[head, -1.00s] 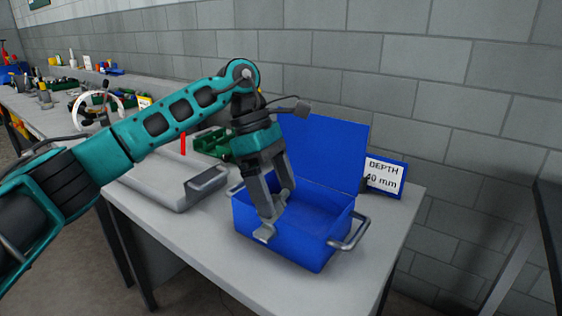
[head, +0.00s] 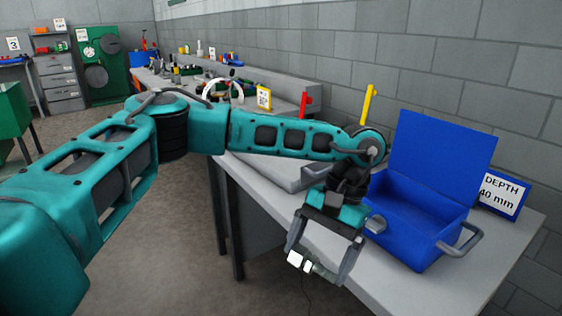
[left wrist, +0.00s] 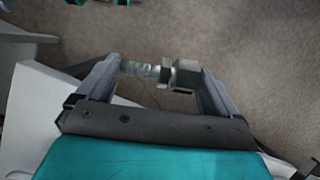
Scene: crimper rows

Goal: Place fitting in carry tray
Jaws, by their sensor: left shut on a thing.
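A metal fitting (left wrist: 163,72) with a hex nut at one end lies crosswise between the fingers of my left gripper (left wrist: 160,69). In the head view my left gripper (head: 318,267) points down beyond the bench's front edge, with the fitting partly showing between its fingertips. A blue open box (head: 402,237) with side handles and a raised lid stands behind and right of the gripper. A grey tray (head: 308,180) lies on the bench, partly hidden behind my arm. I cannot tell for certain which one is the carry tray. My right gripper is out of view.
The grey bench top (head: 460,285) is clear in front of the blue box. A sign reading DEPTH 40 mm (head: 503,195) stands right of it, and a brick wall rises behind. Open floor (head: 190,245) lies left of the bench.

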